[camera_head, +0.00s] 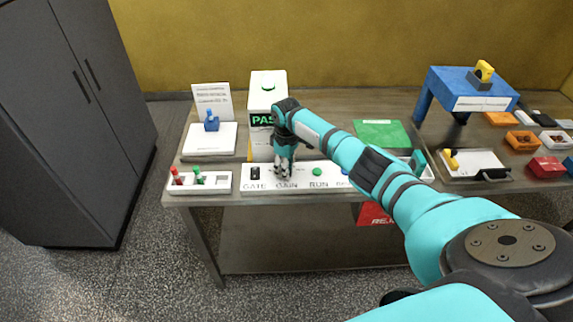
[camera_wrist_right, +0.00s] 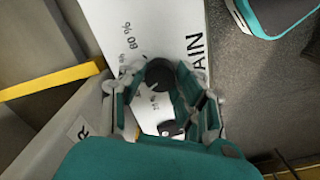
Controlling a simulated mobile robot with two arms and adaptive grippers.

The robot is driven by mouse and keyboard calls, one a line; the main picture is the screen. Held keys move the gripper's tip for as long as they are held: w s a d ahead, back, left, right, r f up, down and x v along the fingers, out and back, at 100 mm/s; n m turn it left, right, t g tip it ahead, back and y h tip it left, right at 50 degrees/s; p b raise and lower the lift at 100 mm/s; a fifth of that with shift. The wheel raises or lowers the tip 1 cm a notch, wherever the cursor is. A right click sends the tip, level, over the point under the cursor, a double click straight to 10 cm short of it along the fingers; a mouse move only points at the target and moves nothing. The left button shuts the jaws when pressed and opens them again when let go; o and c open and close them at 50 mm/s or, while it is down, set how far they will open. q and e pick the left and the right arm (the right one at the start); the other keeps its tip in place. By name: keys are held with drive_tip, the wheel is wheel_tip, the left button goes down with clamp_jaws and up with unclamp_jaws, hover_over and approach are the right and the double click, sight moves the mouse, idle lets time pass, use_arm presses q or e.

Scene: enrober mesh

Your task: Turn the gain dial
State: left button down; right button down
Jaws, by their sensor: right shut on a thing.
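The gain dial (camera_wrist_right: 160,72) is a dark round knob on the white control panel (camera_head: 332,171), above the printed word GAIN. Scale marks and a printed 80 % show on the panel beside the dial. The dial's pointer cannot be made out clearly. My left gripper is not in view.
A dark GATE switch (camera_head: 255,173) sits left of the dial and a green RUN button (camera_head: 317,171) right of it. A white tray (camera_head: 221,187) with red and green pieces lies farther left. A white box with a PASS display (camera_head: 262,121) stands behind.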

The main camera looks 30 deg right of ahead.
drive_tip(key=shift+m+p, duration=0.3)
drive_tip(key=shift+m, duration=0.6)
drive_tip(key=c, duration=0.9)
unclamp_jaws()
drive_tip(key=shift+c, duration=0.2)
drive_tip(key=shift+r, duration=0.15)
wheel_tip(320, 180, up, 12)
drive_tip(key=shift+a+f, duration=0.1)
drive_tip(key=shift+f, duration=0.1)
